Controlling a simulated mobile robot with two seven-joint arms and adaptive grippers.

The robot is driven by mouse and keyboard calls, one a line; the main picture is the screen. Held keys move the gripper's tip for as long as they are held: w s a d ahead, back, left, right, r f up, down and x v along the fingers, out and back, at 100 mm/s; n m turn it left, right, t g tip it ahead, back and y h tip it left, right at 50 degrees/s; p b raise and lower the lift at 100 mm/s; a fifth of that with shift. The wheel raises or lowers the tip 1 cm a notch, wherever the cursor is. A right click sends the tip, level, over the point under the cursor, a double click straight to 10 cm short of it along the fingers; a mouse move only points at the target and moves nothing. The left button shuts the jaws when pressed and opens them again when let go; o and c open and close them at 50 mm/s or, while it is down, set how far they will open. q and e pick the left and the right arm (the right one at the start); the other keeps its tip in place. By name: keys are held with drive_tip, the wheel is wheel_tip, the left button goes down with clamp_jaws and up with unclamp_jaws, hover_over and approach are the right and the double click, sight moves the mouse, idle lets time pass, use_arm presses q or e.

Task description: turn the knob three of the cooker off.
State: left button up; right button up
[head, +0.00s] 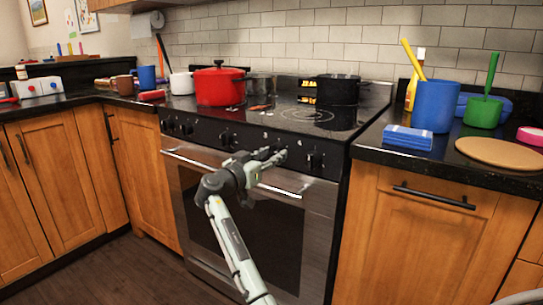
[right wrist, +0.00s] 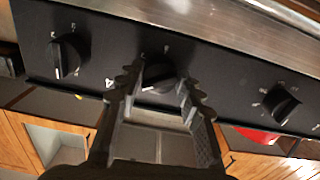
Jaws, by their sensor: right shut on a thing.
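The cooker (head: 250,215) has a black front panel with a row of black knobs. My right gripper (head: 276,156) is at the panel, at the second knob from the right end. In the right wrist view, the fingers of this gripper (right wrist: 160,88) stand on both sides of that black knob (right wrist: 160,72) and are shut on it. A white mark shows on the knob's lower edge there. Another knob (right wrist: 68,57) is to its left and one (right wrist: 280,103) to its right, both untouched. In the head view the fingers partly cover the held knob. My left gripper is not in view.
A red pot (head: 219,87) and a black pot (head: 338,90) stand on the cooktop. The oven door handle (head: 235,172) runs just below the knobs. Blue sponges (head: 408,138) and a blue cup (head: 435,105) are on the right counter. The floor in front is clear.

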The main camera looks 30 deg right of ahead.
drive_tip(key=n, duration=0.3)
drive_tip(key=shift+n+p, duration=0.3)
drive_tip(key=shift+n, duration=0.4)
drive_tip(key=n+p, duration=0.2)
drive_tip(key=n, duration=0.3)
drive_tip(key=shift+s+r, duration=0.1)
use_arm(q)
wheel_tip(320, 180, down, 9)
drive_tip(key=p, duration=0.1)
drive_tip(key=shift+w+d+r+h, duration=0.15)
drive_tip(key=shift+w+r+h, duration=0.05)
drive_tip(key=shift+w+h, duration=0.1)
use_arm(e)
drive_tip(key=shift+n, duration=1.2)
drive_tip(key=o, duration=1.2)
drive_tip(key=shift+c, duration=0.2)
